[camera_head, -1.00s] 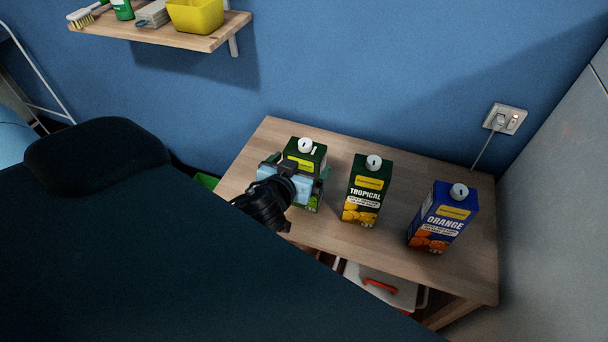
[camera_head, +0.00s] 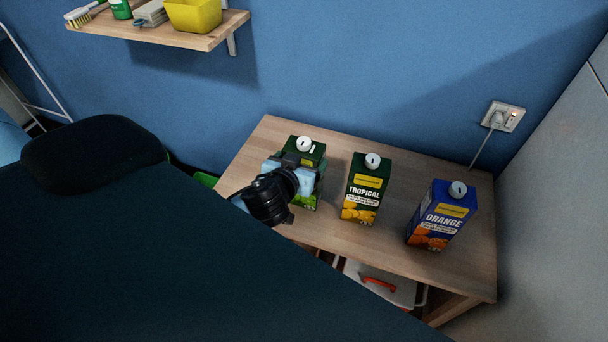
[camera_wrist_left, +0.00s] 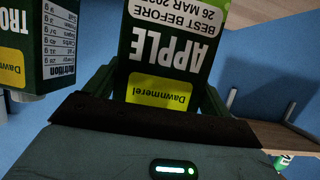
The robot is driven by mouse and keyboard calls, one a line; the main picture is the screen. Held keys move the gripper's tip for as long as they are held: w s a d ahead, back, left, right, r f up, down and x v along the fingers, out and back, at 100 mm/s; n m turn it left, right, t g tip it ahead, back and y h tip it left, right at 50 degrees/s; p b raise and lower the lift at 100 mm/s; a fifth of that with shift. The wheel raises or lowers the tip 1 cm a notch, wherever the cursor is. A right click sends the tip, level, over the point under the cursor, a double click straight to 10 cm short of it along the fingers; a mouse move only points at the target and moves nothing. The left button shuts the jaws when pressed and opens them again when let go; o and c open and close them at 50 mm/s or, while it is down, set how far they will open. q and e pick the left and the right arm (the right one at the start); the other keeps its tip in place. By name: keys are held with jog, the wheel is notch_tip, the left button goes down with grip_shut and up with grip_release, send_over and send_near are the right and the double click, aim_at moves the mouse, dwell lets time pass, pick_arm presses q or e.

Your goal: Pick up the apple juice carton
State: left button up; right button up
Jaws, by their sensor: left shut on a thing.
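The apple juice carton is dark green with a yellow label and a white cap (camera_head: 304,143). It stands upright at the left of the wooden table in the head view, its front mostly hidden by my gripper. My left gripper (camera_head: 300,180) is around it and shut on it. In the left wrist view the carton (camera_wrist_left: 172,50) shows upside down with the word APPLE, between the two fingers of my left gripper (camera_wrist_left: 160,92). I cannot tell whether the carton's base touches the table. My right gripper is not in view.
A green tropical carton (camera_head: 366,188) stands just right of the apple carton, and a blue orange carton (camera_head: 441,216) farther right, both on the wooden table (camera_head: 340,243). A wall shelf (camera_head: 190,40) with a yellow tub (camera_head: 194,14) is at upper left. A socket (camera_head: 503,116) is on the wall.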

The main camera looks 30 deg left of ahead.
pick_arm(q)
jog(key=shift+r, duration=0.2)
jog(key=c, duration=0.4)
jog(key=shift+r, duration=0.1)
